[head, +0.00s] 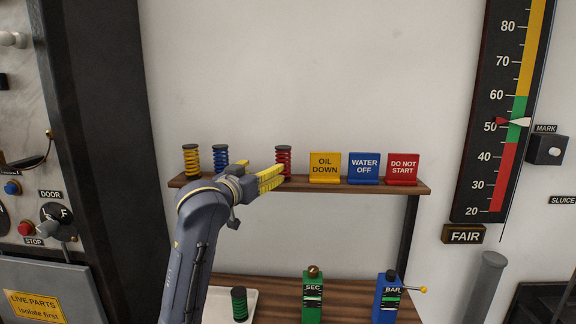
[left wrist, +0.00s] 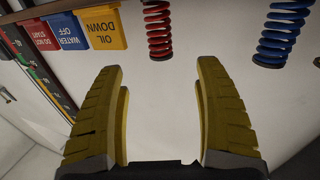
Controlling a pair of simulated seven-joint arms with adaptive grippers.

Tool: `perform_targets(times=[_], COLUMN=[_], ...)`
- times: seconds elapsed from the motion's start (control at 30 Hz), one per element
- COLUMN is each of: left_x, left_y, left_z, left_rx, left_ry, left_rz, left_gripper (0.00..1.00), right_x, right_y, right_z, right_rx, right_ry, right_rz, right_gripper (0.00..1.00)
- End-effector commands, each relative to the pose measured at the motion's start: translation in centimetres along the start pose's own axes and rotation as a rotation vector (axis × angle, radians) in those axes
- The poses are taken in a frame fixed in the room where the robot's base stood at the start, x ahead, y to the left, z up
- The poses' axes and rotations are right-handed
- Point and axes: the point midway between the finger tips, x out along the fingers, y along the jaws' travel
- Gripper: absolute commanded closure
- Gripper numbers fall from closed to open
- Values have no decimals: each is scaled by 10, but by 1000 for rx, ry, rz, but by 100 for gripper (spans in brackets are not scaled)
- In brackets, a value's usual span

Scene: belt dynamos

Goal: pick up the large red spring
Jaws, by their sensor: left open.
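The red spring (head: 284,160), with dark end caps, stands upright on the wooden shelf (head: 300,185). My left gripper (head: 272,178) is in front of the shelf, close to the spring, and overlaps its lower left side in the head view. In the left wrist view, which is upside down, the red spring (left wrist: 158,30) appears beyond the open fingers (left wrist: 158,72), roughly centred between them. The fingers are empty and no contact shows. My right gripper is not in view.
A blue spring (head: 220,157) and a yellow spring (head: 192,160) stand to the left on the shelf. Yellow (head: 325,167), blue (head: 364,167) and red (head: 402,168) signs stand to the right. A green spring (head: 239,304) is on a white tray below.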

Motion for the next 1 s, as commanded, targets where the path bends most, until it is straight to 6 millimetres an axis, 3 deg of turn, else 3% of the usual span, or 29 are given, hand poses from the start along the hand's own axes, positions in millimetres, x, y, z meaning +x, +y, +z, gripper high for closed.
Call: perform_targets(times=[0.3, 0.5, 1.0], left_x=[56, 82, 110], left_y=[0, 0, 1], left_z=[0, 0, 1], left_rx=[-2, 0, 0], left_ry=[-1, -2, 0], left_rz=[0, -1, 1], left_gripper=[30, 30, 30], right_x=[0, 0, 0], right_y=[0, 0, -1], right_z=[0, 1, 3], right_rx=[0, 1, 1], right_ry=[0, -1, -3], right_rz=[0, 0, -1], right_gripper=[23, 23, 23])
